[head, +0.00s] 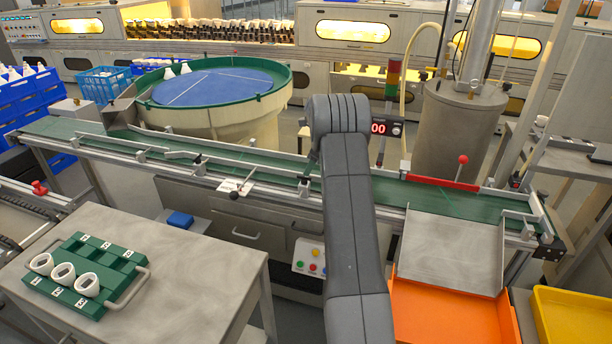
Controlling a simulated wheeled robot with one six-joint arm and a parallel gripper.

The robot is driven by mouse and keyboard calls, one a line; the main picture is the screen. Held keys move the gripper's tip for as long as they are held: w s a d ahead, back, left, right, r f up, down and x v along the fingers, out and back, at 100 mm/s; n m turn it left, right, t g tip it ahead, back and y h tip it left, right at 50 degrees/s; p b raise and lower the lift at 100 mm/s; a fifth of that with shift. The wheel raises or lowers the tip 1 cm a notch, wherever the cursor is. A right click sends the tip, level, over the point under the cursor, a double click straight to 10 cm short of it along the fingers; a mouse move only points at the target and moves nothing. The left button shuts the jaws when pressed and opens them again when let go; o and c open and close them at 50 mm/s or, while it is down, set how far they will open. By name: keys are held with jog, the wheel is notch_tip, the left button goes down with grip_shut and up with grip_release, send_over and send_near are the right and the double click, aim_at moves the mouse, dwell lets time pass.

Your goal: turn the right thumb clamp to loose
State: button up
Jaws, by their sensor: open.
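The conveyor's front guide rail carries small grey metal brackets, one at the left (200,168) and one at the right (303,187), just left of my arm. Either could hold a thumb clamp; they are too small to read as loose or tight. Between them a lever with a black knob (234,195) sticks out toward the front. My grey arm rises through the middle of the head view and covers part of the conveyor (270,177). My gripper is hidden beyond the arm's upper bend, so I cannot see what it is near.
A grey table (190,290) at front left holds a green rack (118,261) with white cups. A metal chute (450,252) and an orange bin (450,312) stand right of my arm. A round feeder bowl (285,92) is behind.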

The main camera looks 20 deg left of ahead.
aim_at(304, 180)
jog(key=shift+x, duration=2.55)
grip_shut()
